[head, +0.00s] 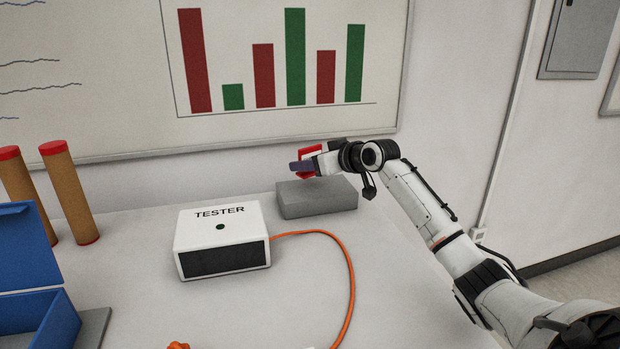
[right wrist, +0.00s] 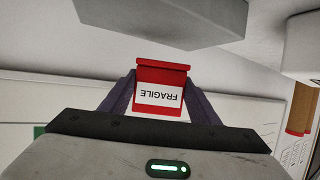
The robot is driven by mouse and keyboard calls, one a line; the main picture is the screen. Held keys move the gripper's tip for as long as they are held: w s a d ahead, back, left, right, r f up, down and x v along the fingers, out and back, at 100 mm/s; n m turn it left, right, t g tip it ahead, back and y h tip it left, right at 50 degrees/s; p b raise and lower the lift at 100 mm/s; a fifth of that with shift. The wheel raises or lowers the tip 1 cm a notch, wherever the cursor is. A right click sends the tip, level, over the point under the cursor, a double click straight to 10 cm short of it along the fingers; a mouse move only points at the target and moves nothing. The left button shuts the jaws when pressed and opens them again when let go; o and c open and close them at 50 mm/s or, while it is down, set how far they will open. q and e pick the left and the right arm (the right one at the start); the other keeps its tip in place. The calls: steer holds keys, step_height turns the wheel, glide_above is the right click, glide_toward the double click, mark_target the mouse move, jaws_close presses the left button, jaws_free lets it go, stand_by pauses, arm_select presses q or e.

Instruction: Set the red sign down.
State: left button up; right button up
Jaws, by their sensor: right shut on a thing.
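The red sign (right wrist: 161,75) is a small red piece with a white label reading FRAGILE, upside down in the right wrist view. My right gripper (right wrist: 160,88) is shut on it, with a dark finger on each side. In the head view the red sign (head: 309,150) shows partly behind my right gripper (head: 303,166), above the grey block (head: 317,202). In the wrist view a narrow gap shows between the sign and the grey block (right wrist: 165,18). The sign's lower part is hidden in the head view. My left gripper is not in view.
A white TESTER box (head: 222,240) with an orange cable (head: 350,285) stands left of the block. A blue open box (head: 38,310) and two brown red-capped tubes (head: 70,192) stand at the left. A whiteboard (head: 130,110) hangs behind. Table right of the cable is clear.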

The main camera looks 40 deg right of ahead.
mark_target(311, 175)
steer(key=shift+f, duration=2.1)
steer(key=o, duration=1)
steer(key=shift+r, duration=0.15)
steer(key=v, duration=1.2)
steer(key=shift+r, duration=0.1)
steer(key=shift+w, duration=0.1)
